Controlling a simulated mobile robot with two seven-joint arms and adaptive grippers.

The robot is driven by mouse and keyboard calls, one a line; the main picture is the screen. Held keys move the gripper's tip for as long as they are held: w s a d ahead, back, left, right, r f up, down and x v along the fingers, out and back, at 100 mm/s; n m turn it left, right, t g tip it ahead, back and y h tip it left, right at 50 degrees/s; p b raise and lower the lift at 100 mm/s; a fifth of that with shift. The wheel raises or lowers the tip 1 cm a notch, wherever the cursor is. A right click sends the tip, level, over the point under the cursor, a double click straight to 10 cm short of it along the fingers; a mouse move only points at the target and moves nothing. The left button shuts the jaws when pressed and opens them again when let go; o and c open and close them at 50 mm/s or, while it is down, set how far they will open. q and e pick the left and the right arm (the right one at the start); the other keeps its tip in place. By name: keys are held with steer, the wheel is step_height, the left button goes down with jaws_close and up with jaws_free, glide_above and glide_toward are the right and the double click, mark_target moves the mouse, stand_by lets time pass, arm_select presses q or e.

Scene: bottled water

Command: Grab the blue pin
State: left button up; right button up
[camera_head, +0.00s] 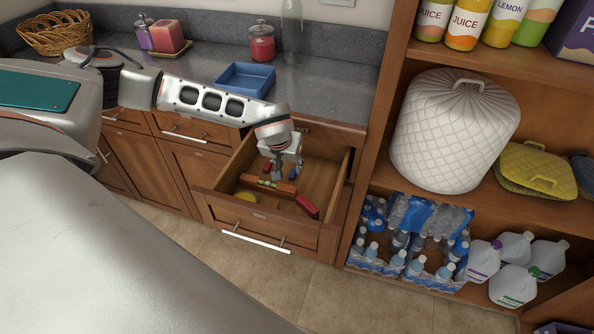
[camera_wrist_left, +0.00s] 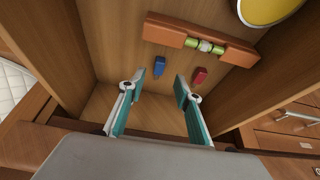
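The blue pin (camera_wrist_left: 159,66) lies on the wooden drawer floor in the left wrist view, just beyond my left fingertips. A bit of it shows beside the gripper in the head view (camera_head: 293,173). My left gripper (camera_wrist_left: 159,84) is open and empty, with its fingers spread and pointing toward the pins. In the head view my left gripper (camera_head: 277,173) reaches down into the open drawer (camera_head: 322,172). A red pin (camera_wrist_left: 199,76) lies to the right of the blue one. My right gripper is not in view.
A brown block with green pieces (camera_wrist_left: 170,35), a yellow round thing (camera_wrist_left: 268,8) and a red item (camera_head: 307,206) are in the drawer. Drawer walls surround the gripper. The counter above holds a blue tray (camera_head: 245,79). Shelves (camera_head: 545,205) stand at the right.

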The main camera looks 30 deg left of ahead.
mark_target(293, 173)
arm_select(q)
steer(key=x, duration=0.6)
steer(key=shift+w+f, duration=0.1)
steer(key=shift+w, duration=0.25)
jaws_close()
